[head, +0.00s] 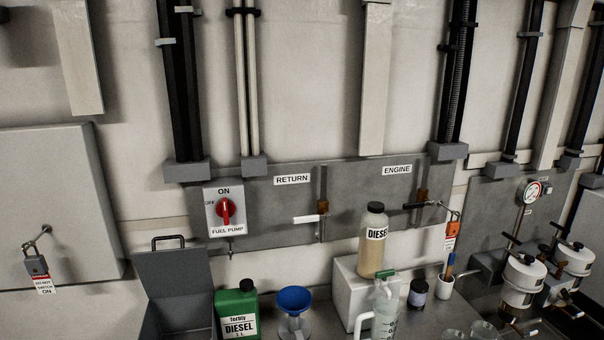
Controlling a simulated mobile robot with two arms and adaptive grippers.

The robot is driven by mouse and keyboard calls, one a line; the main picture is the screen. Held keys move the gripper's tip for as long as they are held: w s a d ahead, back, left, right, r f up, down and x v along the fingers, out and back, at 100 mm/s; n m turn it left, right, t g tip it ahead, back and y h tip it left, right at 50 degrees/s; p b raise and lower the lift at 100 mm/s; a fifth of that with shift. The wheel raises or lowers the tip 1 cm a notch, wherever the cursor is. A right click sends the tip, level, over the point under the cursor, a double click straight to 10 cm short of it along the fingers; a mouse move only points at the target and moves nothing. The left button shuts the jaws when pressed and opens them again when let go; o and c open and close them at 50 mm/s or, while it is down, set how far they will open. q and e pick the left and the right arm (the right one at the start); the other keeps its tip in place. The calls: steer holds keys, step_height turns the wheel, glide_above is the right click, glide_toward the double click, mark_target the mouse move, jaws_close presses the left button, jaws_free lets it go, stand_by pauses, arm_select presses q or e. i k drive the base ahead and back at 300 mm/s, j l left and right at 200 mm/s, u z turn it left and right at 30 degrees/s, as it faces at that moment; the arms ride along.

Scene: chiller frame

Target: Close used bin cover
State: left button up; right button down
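A dark grey bin (149,327) stands at the bottom left, cut off by the lower edge of the picture. Its cover (174,275) is open and stands up against the wall side, with a dark handle (168,240) at its top edge. The view shows no label on the bin. Neither of my grippers is in view.
A green diesel can (237,312) stands close to the bin's right side. A blue funnel (294,299), a white block (350,292) with a diesel bottle (373,242), and a clear jug (385,318) stand further right. A padlocked grey cabinet (60,210) is at left.

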mark_target(183, 271)
steer(key=i+l+u, duration=0.1)
steer(key=l, duration=0.3)
steer(key=i+l, duration=0.15)
steer(key=l, duration=0.3)
steer(key=i+l+u, duration=0.15)
steer(key=l, duration=0.3)
steer(key=k, duration=0.05)
